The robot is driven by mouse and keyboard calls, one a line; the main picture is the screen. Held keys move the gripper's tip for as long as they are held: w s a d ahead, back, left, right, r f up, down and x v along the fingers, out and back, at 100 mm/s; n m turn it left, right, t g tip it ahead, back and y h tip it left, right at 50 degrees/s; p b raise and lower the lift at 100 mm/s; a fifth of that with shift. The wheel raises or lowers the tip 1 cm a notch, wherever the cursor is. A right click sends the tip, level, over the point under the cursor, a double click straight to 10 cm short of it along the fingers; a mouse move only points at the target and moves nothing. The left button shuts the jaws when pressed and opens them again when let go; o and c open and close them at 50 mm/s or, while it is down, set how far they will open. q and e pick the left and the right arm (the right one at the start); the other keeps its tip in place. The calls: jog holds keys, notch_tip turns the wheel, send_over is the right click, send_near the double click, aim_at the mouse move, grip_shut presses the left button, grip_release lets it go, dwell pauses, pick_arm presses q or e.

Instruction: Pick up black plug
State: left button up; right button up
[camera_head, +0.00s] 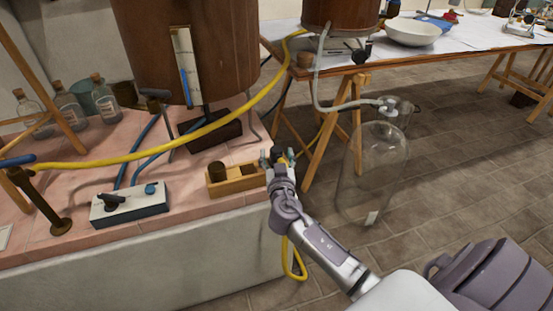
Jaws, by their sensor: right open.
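A small dark piece (277,151), which may be the black plug, shows between the fingertips of my right gripper (278,156). The gripper is open at the right end of a small wooden box (236,188), near the corner of the tiled counter. I cannot tell whether the fingers touch the dark piece. A dark brown round stopper (217,171) sits in the left part of the box. The gripper hides the box's right end. My left gripper is out of view.
A yellow hose (160,153) crosses above the counter (190,208). A white control box (129,204) stands left of the wooden box. A big wooden barrel (190,60) is behind. A large glass jar (378,165) is right of my arm. Brown floor is free farther right.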

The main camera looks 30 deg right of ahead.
jog(key=shift+w+d, duration=0.3)
jog(key=shift+w, duration=0.3)
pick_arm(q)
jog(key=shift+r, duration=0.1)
pick_arm(e)
grip_shut()
jog(key=shift+r, duration=0.15)
jog(key=shift+r, duration=0.25)
jog(key=r+p, duration=0.1)
jog(key=r, duration=0.1)
jog(key=d+r, duration=0.1)
jog(key=r, duration=0.1)
jog(key=shift+w+d+r+p, duration=0.1)
jog(key=shift+r+p, duration=0.1)
jog(key=shift+p, duration=0.15)
pick_arm(q)
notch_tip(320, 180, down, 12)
jog(key=p, duration=0.1)
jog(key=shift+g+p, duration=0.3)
jog(key=shift+p, duration=0.05)
pick_arm(e)
jog(key=w+d+r, duration=0.1)
jog(key=d+r, duration=0.5)
jog(key=d, duration=0.4)
jog(key=shift+w+d, duration=0.15)
jog(key=shift+w, duration=0.1)
